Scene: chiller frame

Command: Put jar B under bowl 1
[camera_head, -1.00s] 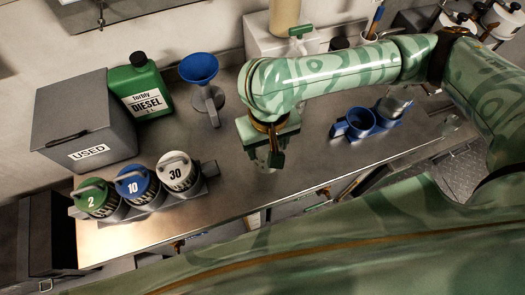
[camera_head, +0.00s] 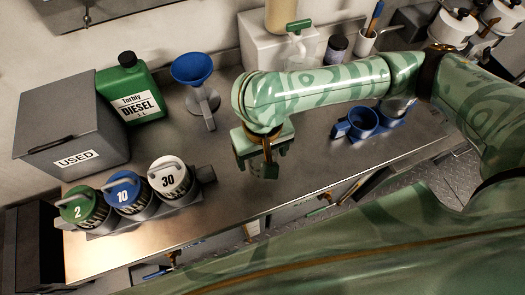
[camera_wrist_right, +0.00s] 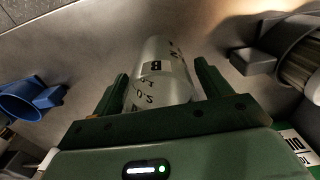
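Jar B (camera_wrist_right: 165,80) is a pale, silvery cylinder with a black B label, in the middle of the right wrist view. It lies between the two dark green fingers of my right gripper (camera_wrist_right: 162,82), close to both. I cannot tell whether they press on it. In the head view my right gripper (camera_head: 263,165) points down over the middle of the bench, and the jar is hidden there. I see no marking that picks out bowl 1. My left gripper is not in view.
On the bench (camera_head: 225,190) stand a grey USED box (camera_head: 75,125), a green diesel can (camera_head: 148,85), a blue funnel (camera_head: 193,68) and a rack of numbered canisters (camera_head: 167,175). A blue mug (camera_head: 360,120) stands right of the gripper. The bench's front edge is close.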

